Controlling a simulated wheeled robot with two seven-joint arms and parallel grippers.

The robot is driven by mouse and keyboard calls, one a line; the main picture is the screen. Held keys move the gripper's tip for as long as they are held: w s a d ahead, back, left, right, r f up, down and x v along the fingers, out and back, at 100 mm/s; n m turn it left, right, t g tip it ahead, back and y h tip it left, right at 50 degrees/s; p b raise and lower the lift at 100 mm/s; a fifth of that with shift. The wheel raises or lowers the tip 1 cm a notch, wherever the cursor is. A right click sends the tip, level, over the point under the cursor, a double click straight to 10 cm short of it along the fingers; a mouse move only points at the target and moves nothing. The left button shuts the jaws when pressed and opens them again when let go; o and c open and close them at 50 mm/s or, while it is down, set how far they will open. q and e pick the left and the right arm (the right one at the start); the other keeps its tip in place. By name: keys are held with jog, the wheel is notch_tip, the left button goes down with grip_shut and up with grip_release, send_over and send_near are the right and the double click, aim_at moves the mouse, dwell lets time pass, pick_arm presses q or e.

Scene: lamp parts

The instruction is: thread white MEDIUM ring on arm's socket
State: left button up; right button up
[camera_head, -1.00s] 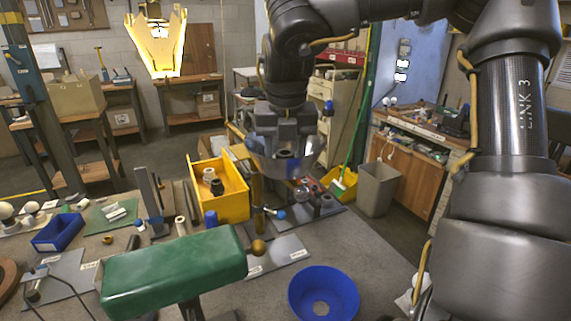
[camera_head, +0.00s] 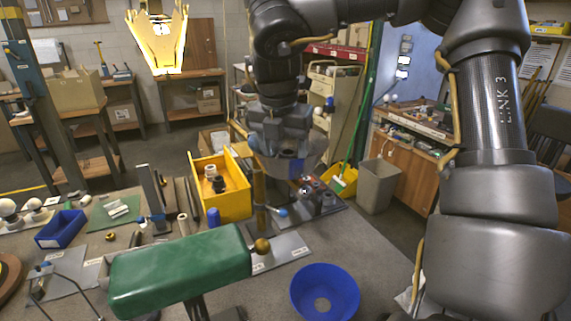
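My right arm reaches in from the upper right, and its gripper (camera_head: 287,160) points down over the bench, just above and behind a brass-coloured post (camera_head: 259,190). Its fingers blur into a grey shape, so I cannot tell whether they are open or hold anything. A small white ring-like part (camera_head: 210,172) lies in the yellow bin beside a black part (camera_head: 218,185). I cannot tell which white part is the medium ring. The lamp arm's socket is not clearly identifiable. My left gripper is not in view.
A yellow bin (camera_head: 235,203), blue bowl (camera_head: 324,291) and green padded block (camera_head: 180,270) occupy the bench. Small dark parts (camera_head: 318,199) stand right of the post. A blue tray (camera_head: 60,230) is at left. Bare bench shows between block and bowl.

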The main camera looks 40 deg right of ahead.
jog(key=shift+s+d+f, duration=0.15)
jog(key=shift+s+f, duration=0.25)
jog(key=p+v, duration=0.1)
jog(key=v, duration=0.1)
jog(key=p+v, duration=0.1)
jog(key=v, duration=0.1)
jog(key=p+v, duration=0.1)
jog(key=v, duration=0.2)
jog(key=shift+w+d+r, duration=0.1)
jog(key=shift+w+d, duration=0.1)
jog(key=shift+d, duration=0.1)
jog(key=shift+a+p+v, duration=0.15)
jog(key=shift+p+v, duration=1)
jog(key=shift+p, duration=0.05)
jog(key=shift+a+p+v, duration=0.1)
jog(key=shift+p+v, duration=1)
jog(key=shift+p, duration=0.1)
